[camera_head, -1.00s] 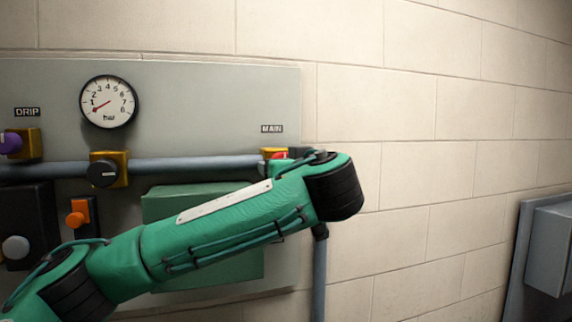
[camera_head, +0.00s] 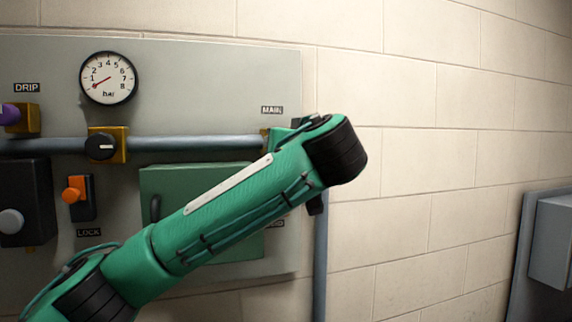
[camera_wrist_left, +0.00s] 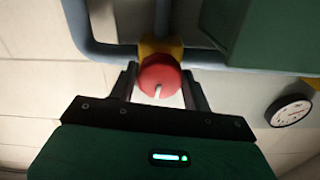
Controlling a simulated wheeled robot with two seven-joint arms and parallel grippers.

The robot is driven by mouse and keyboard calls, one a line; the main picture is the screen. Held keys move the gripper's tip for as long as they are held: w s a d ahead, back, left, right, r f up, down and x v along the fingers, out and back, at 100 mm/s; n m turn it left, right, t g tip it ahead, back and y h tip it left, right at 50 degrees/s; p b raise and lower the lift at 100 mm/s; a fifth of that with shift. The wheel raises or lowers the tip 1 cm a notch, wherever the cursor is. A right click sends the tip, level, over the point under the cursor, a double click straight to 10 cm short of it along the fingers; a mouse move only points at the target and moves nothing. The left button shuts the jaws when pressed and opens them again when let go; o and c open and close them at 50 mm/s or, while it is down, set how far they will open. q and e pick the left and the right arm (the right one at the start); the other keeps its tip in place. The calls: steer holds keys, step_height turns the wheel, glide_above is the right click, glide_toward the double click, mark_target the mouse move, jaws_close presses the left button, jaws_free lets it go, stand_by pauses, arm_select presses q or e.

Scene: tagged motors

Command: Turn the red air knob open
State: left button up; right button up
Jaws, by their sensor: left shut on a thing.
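The red knob (camera_wrist_left: 160,79) shows in the left wrist view, round with a white pointer line, on a yellow valve body (camera_wrist_left: 160,48). My left gripper (camera_wrist_left: 160,76) is shut on the red knob, one finger on each side of it. In the head view my green left arm hides the knob and the gripper; only a bit of the yellow valve body (camera_head: 265,135) shows under the MAIN label (camera_head: 272,110). A pressure gauge (camera_head: 108,78) on the panel has its red needle near 1.
A grey pipe (camera_head: 190,143) runs across the panel. A black knob (camera_head: 101,146), a purple knob (camera_head: 10,114), an orange switch (camera_head: 75,190) and a green box (camera_head: 160,185) sit left of the valve. Bare block wall (camera_head: 440,150) lies to the right.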

arm_select(q)
steer(key=m+b, duration=1)
steer(key=m, duration=0.6)
stand_by(0.5)
steer(key=shift+m, duration=0.4)
steer(key=o, duration=0.9)
steer(key=shift+o, duration=0.4)
steer(key=shift+s, duration=0.1)
